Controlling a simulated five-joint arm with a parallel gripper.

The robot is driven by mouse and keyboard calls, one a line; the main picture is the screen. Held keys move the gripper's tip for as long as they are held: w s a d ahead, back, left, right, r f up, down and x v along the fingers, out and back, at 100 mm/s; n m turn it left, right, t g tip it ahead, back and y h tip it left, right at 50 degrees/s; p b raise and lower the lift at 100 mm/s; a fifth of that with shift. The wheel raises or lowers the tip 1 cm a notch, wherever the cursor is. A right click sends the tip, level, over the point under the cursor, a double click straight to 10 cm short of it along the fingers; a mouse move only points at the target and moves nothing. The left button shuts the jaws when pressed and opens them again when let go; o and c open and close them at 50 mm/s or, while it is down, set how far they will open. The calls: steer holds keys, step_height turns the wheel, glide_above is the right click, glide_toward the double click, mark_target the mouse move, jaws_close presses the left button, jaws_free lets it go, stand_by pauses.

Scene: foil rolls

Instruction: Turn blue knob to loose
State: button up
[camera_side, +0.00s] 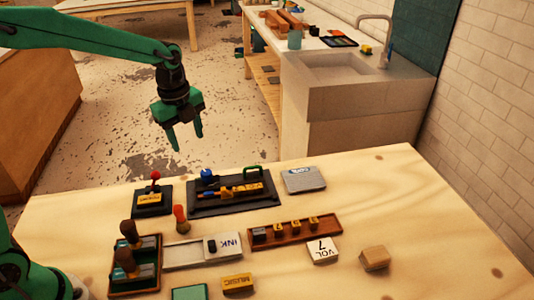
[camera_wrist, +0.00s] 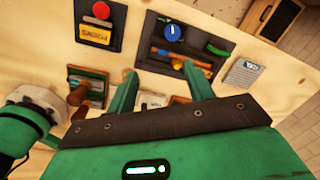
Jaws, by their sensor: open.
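The blue knob (camera_side: 207,174) sits at the left back of a dark panel on the table. In the wrist view the blue knob (camera_wrist: 173,34) shows from above, with a white mark pointing roughly toward the top of the picture. The dark panel (camera_side: 222,208) also bears a green handle (camera_side: 253,170) and a slot with orange and blue parts. I cannot read a loose label. My gripper (camera_side: 187,142) is open and empty, well above the table and apart from the knob. In the wrist view its fingers (camera_wrist: 159,70) point toward the panel's near side.
A red-topped lever box (camera_side: 152,201) stands left of the panel, a grey labelled block (camera_side: 303,180) right of it. In front are an orange-topped peg (camera_side: 181,219), a wooden-handled tray (camera_side: 133,290), a brown rack (camera_side: 270,240) and a wooden block (camera_side: 375,258).

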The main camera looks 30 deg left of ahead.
mark_target(206, 172)
steer(key=w+f+m, duration=0.1)
steer(key=f+m, duration=0.1)
steer(key=w+f+m, duration=0.1)
steer(key=w+f, duration=0.1)
steer(key=w+f+m+g, duration=0.1)
steer(key=f+m, duration=0.1)
steer(key=shift+w+f+m, duration=0.3)
steer(key=shift+w+f, duration=0.05)
steer(key=shift+f, duration=0.05)
steer(key=shift+s+f, duration=0.1)
steer(key=shift+f, duration=3.8)
steer(key=c, duration=1)
